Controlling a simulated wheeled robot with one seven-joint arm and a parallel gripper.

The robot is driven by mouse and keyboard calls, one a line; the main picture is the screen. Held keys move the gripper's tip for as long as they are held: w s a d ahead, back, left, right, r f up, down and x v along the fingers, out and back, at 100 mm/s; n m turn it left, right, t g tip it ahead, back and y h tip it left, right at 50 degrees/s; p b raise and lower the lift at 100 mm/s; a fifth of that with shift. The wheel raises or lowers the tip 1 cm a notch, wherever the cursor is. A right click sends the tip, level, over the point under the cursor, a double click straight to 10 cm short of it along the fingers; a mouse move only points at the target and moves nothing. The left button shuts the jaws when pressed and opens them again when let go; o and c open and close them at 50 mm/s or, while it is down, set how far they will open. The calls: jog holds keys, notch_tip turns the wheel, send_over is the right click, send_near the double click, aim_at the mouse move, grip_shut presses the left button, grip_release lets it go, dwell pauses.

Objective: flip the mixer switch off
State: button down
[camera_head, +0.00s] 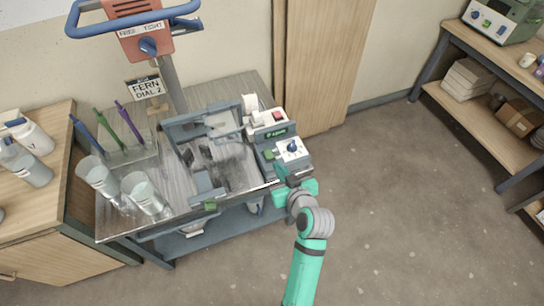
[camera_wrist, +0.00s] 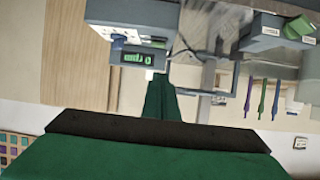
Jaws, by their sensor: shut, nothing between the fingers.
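A grey-blue machine (camera_head: 205,187) stands on the cart, with a control box (camera_head: 270,156) at its right end. The box has a green display (camera_head: 275,134), a red switch-like part (camera_head: 277,115), a green button (camera_head: 268,154) and a blue knob (camera_head: 292,146) on a white plate. No label names it as the mixer, and I cannot tell the switch's position. My gripper (camera_head: 288,174) is shut and empty just in front of the box. In the wrist view the box appears inverted above my gripper (camera_wrist: 160,78), with the blue knob (camera_wrist: 118,40) and lit display (camera_wrist: 138,58) visible.
Clear cups (camera_head: 147,193) and a holder with coloured tools (camera_head: 127,150) stand on the cart's left. An orange stand with blue handle (camera_head: 140,22) rises behind. A shelf (camera_head: 490,105) with another green machine (camera_head: 503,17) is at right. The floor between is clear.

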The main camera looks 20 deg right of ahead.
jog(key=shift+w+d+r, duration=0.55)
jog(key=shift+d+r, duration=0.05)
jog(key=shift+r, duration=0.2)
send_over(272, 157)
jog(key=s, duration=0.2)
jog(key=f, duration=0.3)
jog(key=shift+w+a+f, duration=0.15)
jog(key=shift+a+f, duration=0.1)
jog(key=shift+f, duration=0.1)
jog(key=f, duration=0.3)
jog(key=shift+w, duration=0.35)
jog(key=shift+s+f, duration=0.35)
jog(key=shift+f, duration=0.3)
jog(key=shift+w+a, duration=0.1)
